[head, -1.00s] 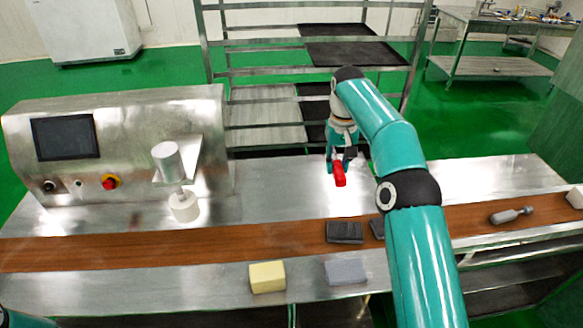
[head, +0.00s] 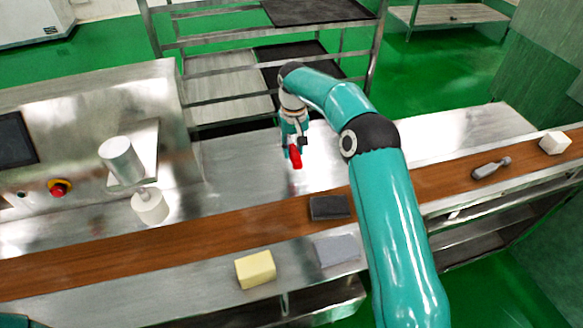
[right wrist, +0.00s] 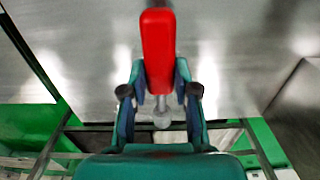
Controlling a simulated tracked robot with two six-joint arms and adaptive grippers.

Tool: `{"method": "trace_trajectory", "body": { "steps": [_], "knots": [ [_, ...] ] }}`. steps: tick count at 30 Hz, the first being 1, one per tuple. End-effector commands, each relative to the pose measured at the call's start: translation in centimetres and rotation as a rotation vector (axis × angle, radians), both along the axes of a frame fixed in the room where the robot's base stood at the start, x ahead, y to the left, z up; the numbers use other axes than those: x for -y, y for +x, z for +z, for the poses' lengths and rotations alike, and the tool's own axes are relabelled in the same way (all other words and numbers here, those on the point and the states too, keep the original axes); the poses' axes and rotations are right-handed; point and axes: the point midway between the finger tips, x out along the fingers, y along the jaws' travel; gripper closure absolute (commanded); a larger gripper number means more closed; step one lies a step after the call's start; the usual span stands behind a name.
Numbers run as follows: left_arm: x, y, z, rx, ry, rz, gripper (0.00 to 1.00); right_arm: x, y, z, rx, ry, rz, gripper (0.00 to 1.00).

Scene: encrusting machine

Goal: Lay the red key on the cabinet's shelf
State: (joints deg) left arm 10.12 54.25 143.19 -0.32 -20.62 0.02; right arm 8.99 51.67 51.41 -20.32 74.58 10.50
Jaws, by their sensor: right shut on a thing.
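The red key (head: 295,157) is held by my right gripper (head: 294,145) over the bare metal top, behind the brown belt. In the right wrist view the key's red body (right wrist: 158,50) stands out past the fingertips. The two fingers of the right gripper (right wrist: 160,95) close around its grey lower part (right wrist: 161,112), which ends in a rounded tip. My left gripper is out of view. A cabinet shelf cannot be made out for certain; lower shelves (head: 490,222) show under the front of the worktop at right.
The brown belt (head: 100,250) crosses the worktop. Near it are a dark block (head: 329,207), a grey block (head: 338,250), a yellow block (head: 255,269), a grey tool (head: 491,168) and a white block (head: 554,143). The machine (head: 80,130) is left; a tray rack (head: 225,85) stands behind.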

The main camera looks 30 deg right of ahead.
Motion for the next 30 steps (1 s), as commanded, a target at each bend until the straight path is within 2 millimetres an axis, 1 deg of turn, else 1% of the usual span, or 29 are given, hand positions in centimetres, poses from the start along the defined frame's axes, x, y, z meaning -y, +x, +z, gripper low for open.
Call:
{"method": "trace_trajectory", "body": {
  "steps": [1, 3, 6, 11, 18, 21, 28, 29, 30],
  "knots": [
    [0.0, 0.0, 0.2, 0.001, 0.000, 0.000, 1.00, 0.1, -0.1, -1.1, -0.004, 0.000, -0.001, 1.00],
    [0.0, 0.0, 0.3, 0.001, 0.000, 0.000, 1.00, 0.1, -0.1, -2.2, -0.002, 0.000, -0.002, 1.00],
    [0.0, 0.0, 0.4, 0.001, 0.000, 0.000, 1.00, 0.1, 0.0, -3.3, 0.000, -0.001, -0.003, 1.00],
    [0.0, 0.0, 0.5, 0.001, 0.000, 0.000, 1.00, 0.2, -0.1, -4.4, -0.001, -0.001, -0.003, 1.00],
    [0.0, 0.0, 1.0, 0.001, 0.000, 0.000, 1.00, 0.2, -0.1, -7.5, -0.001, -0.001, -0.002, 1.00],
    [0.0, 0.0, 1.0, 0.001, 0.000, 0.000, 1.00, 0.2, -0.1, -8.0, 0.000, -0.001, -0.002, 1.00],
    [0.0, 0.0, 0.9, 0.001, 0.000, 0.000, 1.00, 0.2, -0.1, -8.1, 0.001, -0.001, -0.003, 1.00],
    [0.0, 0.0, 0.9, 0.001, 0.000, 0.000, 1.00, 0.2, -0.1, -8.1, 0.000, -0.001, -0.003, 0.67],
    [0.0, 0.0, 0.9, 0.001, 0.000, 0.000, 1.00, 0.2, -0.1, -8.0, 0.000, -0.001, -0.003, 0.61]
  ]
}}
